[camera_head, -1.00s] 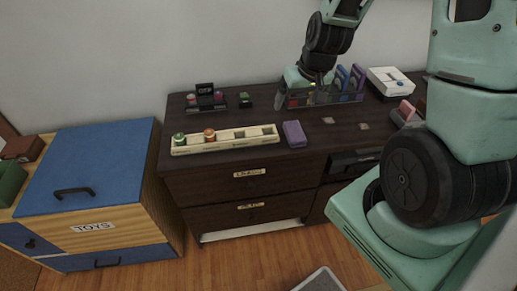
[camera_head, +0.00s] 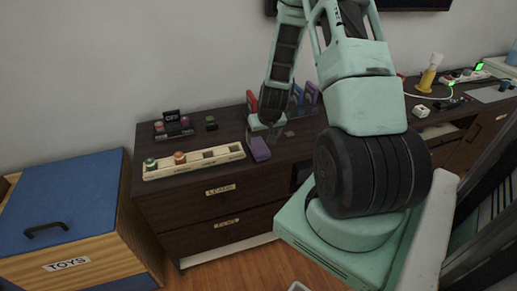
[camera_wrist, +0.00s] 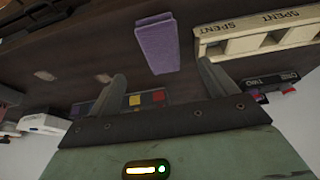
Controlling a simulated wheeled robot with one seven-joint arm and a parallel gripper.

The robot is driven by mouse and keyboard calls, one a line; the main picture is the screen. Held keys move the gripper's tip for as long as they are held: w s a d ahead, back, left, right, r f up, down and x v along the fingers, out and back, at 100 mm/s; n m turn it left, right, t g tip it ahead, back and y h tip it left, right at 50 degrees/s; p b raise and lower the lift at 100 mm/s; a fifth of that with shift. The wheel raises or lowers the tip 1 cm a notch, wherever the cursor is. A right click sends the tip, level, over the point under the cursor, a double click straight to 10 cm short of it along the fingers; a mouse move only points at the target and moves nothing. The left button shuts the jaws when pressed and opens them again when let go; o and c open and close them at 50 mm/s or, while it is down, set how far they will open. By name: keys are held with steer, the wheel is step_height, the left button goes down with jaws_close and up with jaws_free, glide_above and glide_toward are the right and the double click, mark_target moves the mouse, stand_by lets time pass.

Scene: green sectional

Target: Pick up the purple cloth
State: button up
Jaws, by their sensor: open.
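The purple cloth (camera_head: 259,149) is a folded, block-shaped piece lying on the dark dresser top, near its front edge and just right of the cream slotted tray. In the wrist view the cloth (camera_wrist: 157,45) lies beyond my fingertips, roughly centred between them and apart from them. My gripper (camera_head: 268,133) hangs just behind and above the cloth in the head view. In the wrist view my gripper (camera_wrist: 161,75) shows two fingers spread wide with nothing between them.
The cream tray (camera_head: 195,161) holds two small round items at its left end; in the wrist view it is marked SPENT. Upright coloured items (camera_head: 306,95) stand behind my gripper. A blue-topped toy chest (camera_head: 65,200) stands left of the dresser (camera_head: 225,208).

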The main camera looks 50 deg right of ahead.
mark_target(259, 146)
steer(key=shift+p+x, duration=0.85)
steer(key=shift+x, duration=3.4)
steer(key=shift+w+r, duration=0.1)
steer(key=shift+w, duration=0.05)
steer(key=c, duration=1.2)
steer(key=shift+o, duration=0.2)
steer(key=shift+r, duration=0.1)
step_height(259, 146, up, 10)
steer(key=b, duration=0.1)
steer(key=o, duration=0.3)
steer(key=shift+c, duration=0.7)
